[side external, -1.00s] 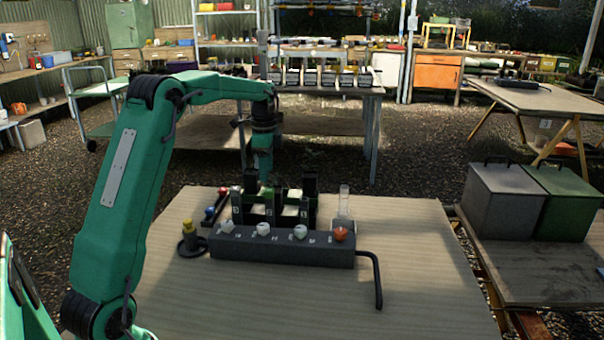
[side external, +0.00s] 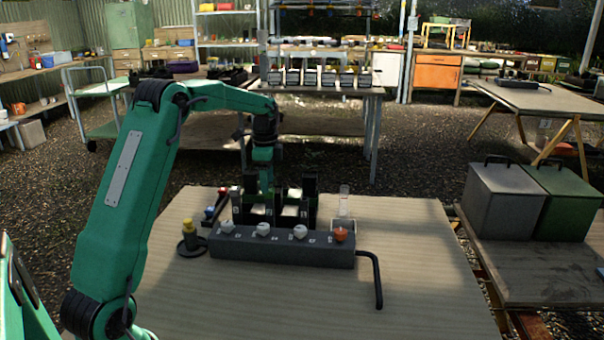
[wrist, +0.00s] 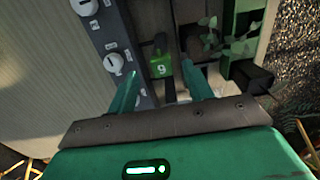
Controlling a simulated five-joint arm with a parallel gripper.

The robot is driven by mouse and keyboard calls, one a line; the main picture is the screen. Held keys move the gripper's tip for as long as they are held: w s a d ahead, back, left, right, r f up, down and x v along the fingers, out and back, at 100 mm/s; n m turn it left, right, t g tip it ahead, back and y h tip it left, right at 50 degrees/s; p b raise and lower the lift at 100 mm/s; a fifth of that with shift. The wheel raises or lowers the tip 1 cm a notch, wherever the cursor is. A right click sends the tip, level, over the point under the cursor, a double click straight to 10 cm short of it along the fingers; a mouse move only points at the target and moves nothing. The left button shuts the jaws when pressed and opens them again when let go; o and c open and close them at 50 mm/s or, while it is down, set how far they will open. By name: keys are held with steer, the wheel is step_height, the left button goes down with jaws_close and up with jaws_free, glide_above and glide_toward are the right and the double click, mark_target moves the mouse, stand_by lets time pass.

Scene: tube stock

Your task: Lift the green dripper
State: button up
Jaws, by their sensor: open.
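In the wrist view a small green block marked 9 (wrist: 161,67) sits among dark rack parts; it looks like the green dripper, though its full shape is hidden. My gripper (wrist: 163,84) is open, its two green fingers apart on either side, with the block just beyond the fingertips and not held. In the side view my gripper (side external: 266,186) points down at the dark rack (side external: 296,213). The rack and the grey manifold bar hide the fingertips and most of the green piece there.
The grey bar (side external: 282,248) with white knobs and one orange knob (side external: 341,235) lies in front of the rack. A bent black pipe (side external: 377,282) leaves its right end. A clear tube (side external: 344,203) stands right of the rack, a yellow-topped piece (side external: 189,232) left. The table's front is clear.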

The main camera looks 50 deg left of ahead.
steer(key=shift+w+f, duration=0.1)
steer(key=shift+f, duration=2.05)
steer(key=c, duration=1.1)
steer(key=shift+o, duration=0.2)
steer(key=shift+r, duration=0.1)
steer(key=shift+r, duration=0.35)
steer(key=r, duration=0.2)
steer(key=d+r, duration=0.1)
steer(key=r, duration=0.1)
steer(key=d+r, duration=0.6)
steer(key=d, duration=0.4)
steer(key=shift+s+d, duration=0.25)
steer(key=shift+d, duration=0.1)
steer(key=shift+a, duration=0.15)
